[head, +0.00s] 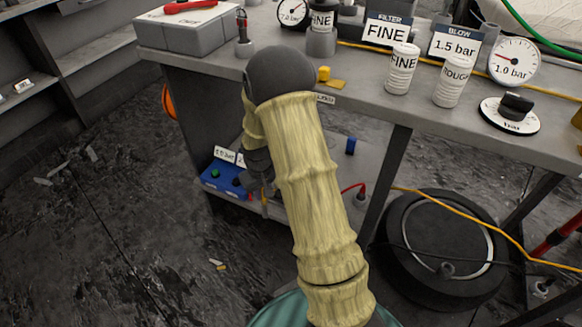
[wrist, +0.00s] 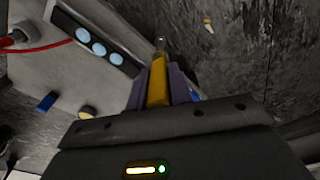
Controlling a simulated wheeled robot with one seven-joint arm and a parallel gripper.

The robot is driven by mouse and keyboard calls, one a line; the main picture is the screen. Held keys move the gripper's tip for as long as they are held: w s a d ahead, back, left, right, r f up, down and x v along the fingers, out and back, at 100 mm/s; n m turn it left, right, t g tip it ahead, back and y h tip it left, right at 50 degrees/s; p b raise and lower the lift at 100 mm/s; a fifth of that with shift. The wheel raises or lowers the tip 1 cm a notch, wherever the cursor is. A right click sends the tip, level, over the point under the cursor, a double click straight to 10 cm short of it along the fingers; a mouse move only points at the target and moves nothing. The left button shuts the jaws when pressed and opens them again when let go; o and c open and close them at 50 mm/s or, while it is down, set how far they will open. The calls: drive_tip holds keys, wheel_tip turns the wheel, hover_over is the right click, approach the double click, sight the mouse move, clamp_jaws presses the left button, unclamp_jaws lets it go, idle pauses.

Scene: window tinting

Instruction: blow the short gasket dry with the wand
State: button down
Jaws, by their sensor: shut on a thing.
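My gripper (head: 259,172) hangs below the front edge of the bench top, beside the lower shelf, partly hidden by my sleeved arm. In the wrist view my gripper (wrist: 158,72) is shut on a yellow-handled tool, which looks like the wand (wrist: 158,86). Its narrow metal tip points away from my gripper. In the head view only a thin bit of the wand (head: 264,205) shows below the fingers. I cannot make out the short gasket for sure in either view.
The bench top (head: 376,107) holds FINE and ROUGH canisters (head: 401,70) and a gauge (head: 513,62). A blue box (head: 222,181) with buttons sits on the lower shelf (head: 320,175). A black reel (head: 440,245) stands at right. Small scraps (head: 218,265) lie on the open floor.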

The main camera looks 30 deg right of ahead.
drive_tip(key=w+d+r+n+t, duration=0.1)
drive_tip(key=w+d, duration=0.1)
drive_tip(key=d, duration=0.3)
drive_tip(key=w+d+r+n+t+h, duration=0.1)
drive_tip(key=d+n, duration=0.1)
drive_tip(key=d, duration=0.4)
drive_tip(key=shift+w+d+t+b, duration=0.15)
drive_tip(key=shift+w+t+b, duration=0.15)
drive_tip(key=shift+w+b, duration=0.15)
wheel_tip(320, 180, down, 6)
drive_tip(key=b, duration=0.5)
drive_tip(key=shift+b, duration=0.35)
drive_tip(key=shift+f, duration=0.1)
drive_tip(key=shift+s+f, duration=0.1)
drive_tip(key=shift+f, duration=0.05)
drive_tip(key=shift+f+b, duration=0.45)
drive_tip(key=shift+f, duration=0.1)
